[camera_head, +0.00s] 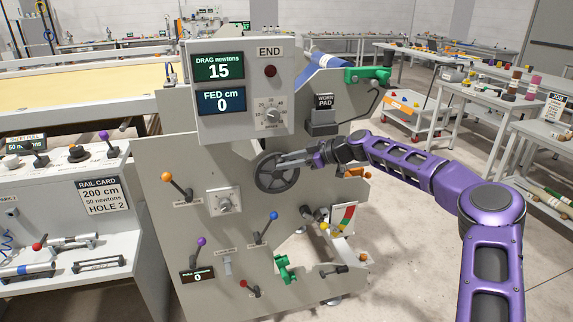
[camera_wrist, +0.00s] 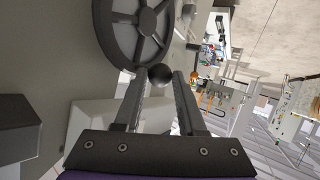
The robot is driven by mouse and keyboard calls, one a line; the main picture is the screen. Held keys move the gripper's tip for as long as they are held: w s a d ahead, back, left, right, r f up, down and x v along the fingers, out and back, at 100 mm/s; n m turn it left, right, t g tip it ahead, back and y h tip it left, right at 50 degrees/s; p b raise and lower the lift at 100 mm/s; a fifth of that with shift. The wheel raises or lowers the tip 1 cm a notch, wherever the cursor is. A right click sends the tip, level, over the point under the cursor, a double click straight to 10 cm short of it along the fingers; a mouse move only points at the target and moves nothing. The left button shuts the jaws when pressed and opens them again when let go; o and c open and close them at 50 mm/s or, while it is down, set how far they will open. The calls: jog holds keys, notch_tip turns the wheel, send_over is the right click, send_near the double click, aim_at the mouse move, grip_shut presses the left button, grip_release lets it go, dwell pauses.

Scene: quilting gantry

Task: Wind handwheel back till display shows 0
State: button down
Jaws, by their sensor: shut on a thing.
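The dark spoked handwheel (camera_head: 277,173) is on the front of the grey machine panel, below the display box. In the wrist view the handwheel (camera_wrist: 142,22) fills the top, with its round black knob (camera_wrist: 160,75) between my fingertips. My gripper (camera_head: 284,158) reaches in from the right and is shut on that knob at the wheel's upper right. The blue display (camera_head: 221,102) reads FED cm 0. The green display (camera_head: 219,67) above it reads DRAG newtons 15.
A speed dial (camera_head: 272,115) and a WORN PAD holder (camera_head: 322,122) sit above the wheel. Levers with orange (camera_head: 166,177), purple and blue knobs stick out around it. A small lower display (camera_head: 198,277) reads 0. Open floor lies to the right, below my arm.

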jog(key=shift+w, duration=0.1)
jog(key=c, duration=0.5)
grip_release()
jog(key=v, duration=1.7)
jog(key=shift+d, duration=0.2)
